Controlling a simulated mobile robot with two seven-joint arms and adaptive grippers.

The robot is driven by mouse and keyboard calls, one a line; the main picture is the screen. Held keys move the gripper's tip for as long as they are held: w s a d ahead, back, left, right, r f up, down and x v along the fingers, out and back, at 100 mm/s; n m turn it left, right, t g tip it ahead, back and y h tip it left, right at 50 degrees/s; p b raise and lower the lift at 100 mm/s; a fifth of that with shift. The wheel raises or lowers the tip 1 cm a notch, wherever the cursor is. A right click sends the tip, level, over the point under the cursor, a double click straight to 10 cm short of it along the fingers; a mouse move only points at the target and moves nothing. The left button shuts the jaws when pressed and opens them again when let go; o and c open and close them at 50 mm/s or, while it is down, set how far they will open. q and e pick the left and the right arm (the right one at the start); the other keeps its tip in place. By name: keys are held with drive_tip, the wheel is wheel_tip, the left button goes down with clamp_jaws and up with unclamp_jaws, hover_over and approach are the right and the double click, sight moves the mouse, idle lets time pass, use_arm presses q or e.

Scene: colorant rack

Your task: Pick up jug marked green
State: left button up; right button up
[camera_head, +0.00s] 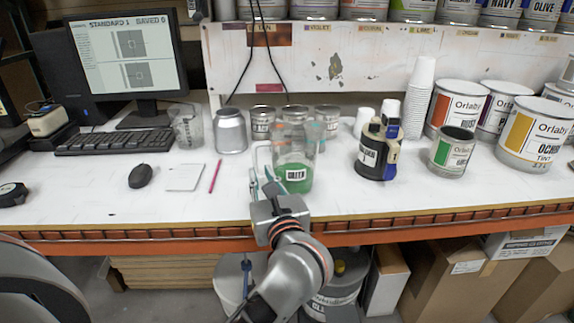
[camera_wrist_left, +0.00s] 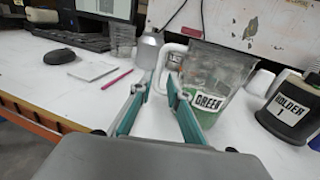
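The jug marked green (camera_head: 295,177) is clear, with green liquid in the bottom and a GREEN label. It stands upright on the white bench, its pale handle on the left side. In the left wrist view the jug (camera_wrist_left: 222,72) stands just ahead, to the right of centre. My left gripper (camera_head: 264,181) reaches in from the bench's front edge to the handle side. In the left wrist view its fingers (camera_wrist_left: 159,84) are apart, with the white handle between their tips. Contact with the handle cannot be told. My right gripper is not in view.
A black holder (camera_head: 370,160) stands close to the right of the jug. Metal cans (camera_head: 231,132) stand behind and left. A pink pen (camera_head: 216,177), note pad (camera_head: 184,177) and mouse (camera_head: 141,176) lie left. Paint tins (camera_head: 453,150) stand right. The bench's front strip is clear.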

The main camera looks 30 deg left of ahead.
sight(255, 160)
use_arm(q)
drive_tip(key=x, duration=0.7)
drive_tip(key=shift+w+a, duration=0.25)
drive_tip(key=shift+a, duration=0.05)
drive_tip(key=shift+r, duration=0.1)
clamp_jaws()
